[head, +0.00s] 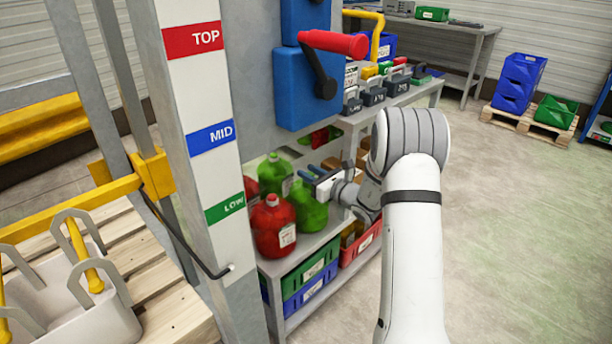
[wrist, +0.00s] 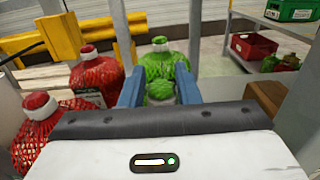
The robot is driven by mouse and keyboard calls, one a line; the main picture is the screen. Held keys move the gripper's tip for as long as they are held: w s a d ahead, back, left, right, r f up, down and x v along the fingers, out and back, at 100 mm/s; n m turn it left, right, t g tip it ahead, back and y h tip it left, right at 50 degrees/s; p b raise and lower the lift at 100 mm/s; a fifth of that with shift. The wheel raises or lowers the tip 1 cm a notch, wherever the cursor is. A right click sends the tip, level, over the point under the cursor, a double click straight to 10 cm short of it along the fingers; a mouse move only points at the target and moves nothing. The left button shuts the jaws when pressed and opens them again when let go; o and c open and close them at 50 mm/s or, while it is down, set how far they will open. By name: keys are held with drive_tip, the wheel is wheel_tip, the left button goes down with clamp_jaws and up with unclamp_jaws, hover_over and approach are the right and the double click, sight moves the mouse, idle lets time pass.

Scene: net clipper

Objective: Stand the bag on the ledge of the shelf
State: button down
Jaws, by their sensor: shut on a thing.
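My gripper (head: 312,173) has blue fingers; they also show in the wrist view (wrist: 159,88). It is shut on the top of a green net bag (head: 309,210), whose knobbed top shows between the fingers in the wrist view (wrist: 160,91). The bag is upright over the shelf ledge (head: 322,240); I cannot tell whether its base touches. Another green bag (head: 275,176) with a light band round its neck stands behind. A red net bag (head: 274,228) stands beside the held bag, and a second red bag (wrist: 97,76) is farther back.
A grey post with TOP, MID and LOW labels (head: 205,120) stands left of the bags. Green, blue and red crates (head: 310,270) sit below the ledge. Brown boxes (wrist: 264,100) are close at the right in the wrist view. Open floor (head: 500,220) lies to the right.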

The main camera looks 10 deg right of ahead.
drive_tip(key=shift+r, duration=0.1)
drive_tip(key=c, duration=1.1)
unclamp_jaws()
